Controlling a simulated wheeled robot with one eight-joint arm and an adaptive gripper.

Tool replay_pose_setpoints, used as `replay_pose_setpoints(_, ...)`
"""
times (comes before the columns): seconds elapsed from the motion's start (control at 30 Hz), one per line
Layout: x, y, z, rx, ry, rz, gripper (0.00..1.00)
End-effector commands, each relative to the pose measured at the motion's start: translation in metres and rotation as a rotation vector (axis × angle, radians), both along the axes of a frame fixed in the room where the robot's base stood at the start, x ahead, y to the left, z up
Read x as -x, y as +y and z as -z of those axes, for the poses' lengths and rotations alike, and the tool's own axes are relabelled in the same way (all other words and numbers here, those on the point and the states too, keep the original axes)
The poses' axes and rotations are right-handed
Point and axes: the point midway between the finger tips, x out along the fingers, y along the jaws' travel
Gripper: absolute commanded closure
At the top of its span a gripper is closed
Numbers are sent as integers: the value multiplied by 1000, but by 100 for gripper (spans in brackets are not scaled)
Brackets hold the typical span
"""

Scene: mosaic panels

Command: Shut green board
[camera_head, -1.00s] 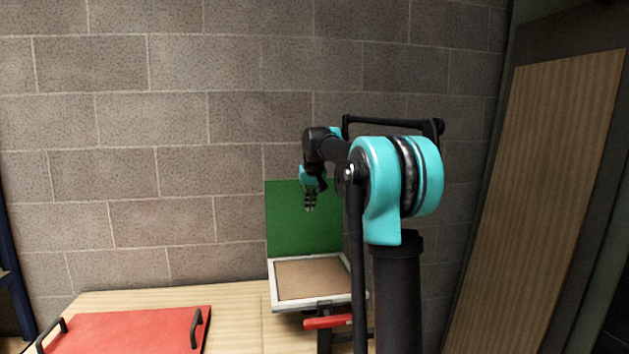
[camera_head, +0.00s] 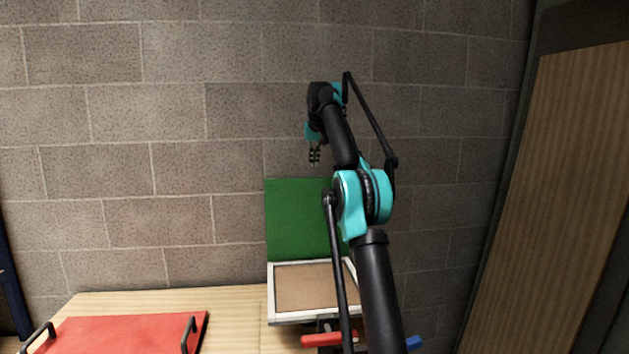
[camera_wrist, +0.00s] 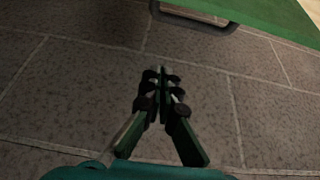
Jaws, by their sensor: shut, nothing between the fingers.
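The green board (camera_head: 297,220) is the raised lid of a white-framed box (camera_head: 271,300) on the table. It stands upright, open, with the box's brown inside (camera_head: 303,287) showing. My gripper (camera_head: 314,160) is shut and empty, above the board's top edge and apart from it. In the wrist view my gripper (camera_wrist: 162,78) points toward the grey wall, and the green board (camera_wrist: 262,12) shows along the top right with a dark handle (camera_wrist: 195,18) on it. My arm hides part of the board's right side and the box's right side.
A red board (camera_head: 130,332) with dark handles lies on the wooden table (camera_head: 235,300) at the left. A grey block wall (camera_head: 170,150) stands close behind the box. A red bar (camera_head: 322,339) and a blue piece (camera_head: 413,342) show in front of the box.

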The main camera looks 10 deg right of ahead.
Motion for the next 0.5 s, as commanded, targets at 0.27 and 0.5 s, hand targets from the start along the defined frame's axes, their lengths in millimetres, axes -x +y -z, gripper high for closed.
replay_pose_setpoints(0.27,-25,0,49,0,0,0,100)
replay_pose_setpoints(0.5,-25,0,70,0,0,0,100)
